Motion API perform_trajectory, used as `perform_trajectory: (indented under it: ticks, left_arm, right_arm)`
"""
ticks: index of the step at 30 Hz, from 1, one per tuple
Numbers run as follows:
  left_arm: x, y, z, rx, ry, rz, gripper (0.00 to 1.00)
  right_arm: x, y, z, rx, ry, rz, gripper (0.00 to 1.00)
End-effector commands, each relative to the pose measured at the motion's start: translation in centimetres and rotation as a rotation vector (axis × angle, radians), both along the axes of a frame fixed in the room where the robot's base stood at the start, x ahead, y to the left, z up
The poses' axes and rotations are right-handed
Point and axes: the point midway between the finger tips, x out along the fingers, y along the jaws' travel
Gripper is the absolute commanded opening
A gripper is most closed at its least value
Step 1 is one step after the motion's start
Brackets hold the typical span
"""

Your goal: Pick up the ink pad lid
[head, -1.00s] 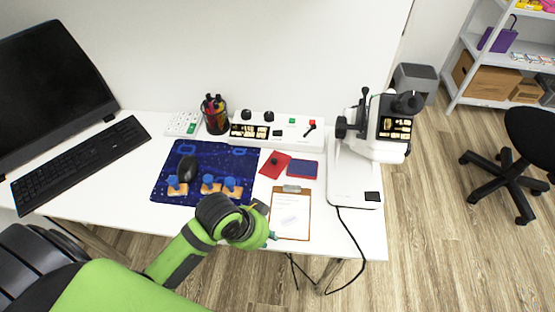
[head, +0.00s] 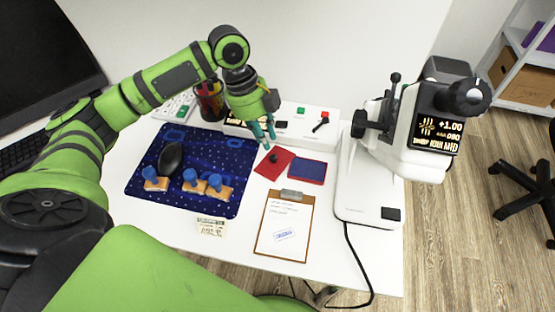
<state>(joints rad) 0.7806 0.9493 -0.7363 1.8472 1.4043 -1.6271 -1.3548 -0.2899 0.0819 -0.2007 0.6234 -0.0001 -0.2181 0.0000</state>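The ink pad lid (head: 268,173) is a flat red piece with a small black knob on top. It lies on the white table in the head view, just left of the ink pad (head: 306,172), a red case with a dark blue pad. My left gripper (head: 269,143) is above and behind the lid, its teal fingers pointing down toward it. The fingers look apart with nothing between them, and they seem clear of the lid. My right gripper is not in view.
A clipboard (head: 284,222) lies in front of the ink pad. A blue mat (head: 205,160) at left bears several blue-handled stamps and a black rounded object (head: 170,158). A pen cup (head: 209,103) and white panel (head: 309,123) stand behind. A white microscope-like device (head: 372,195) stands at right.

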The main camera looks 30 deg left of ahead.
Motion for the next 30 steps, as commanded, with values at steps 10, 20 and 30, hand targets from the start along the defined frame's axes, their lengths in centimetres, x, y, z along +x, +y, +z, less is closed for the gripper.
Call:
perform_trajectory:
  ticks: [10,20,30]
  left_arm:
    - [-0.5,-1.9,-4.4,-0.001,0.003,0.002,0.23]
    - [-0.4,-2.2,-5.5,0.000,-0.001,0.001,0.23]
    - [-0.4,-2.2,-5.4,0.000,-0.002,0.002,0.00]
  right_arm:
    - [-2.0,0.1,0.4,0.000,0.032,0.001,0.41]
    - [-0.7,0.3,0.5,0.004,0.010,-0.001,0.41]
    - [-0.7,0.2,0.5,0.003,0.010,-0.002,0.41]
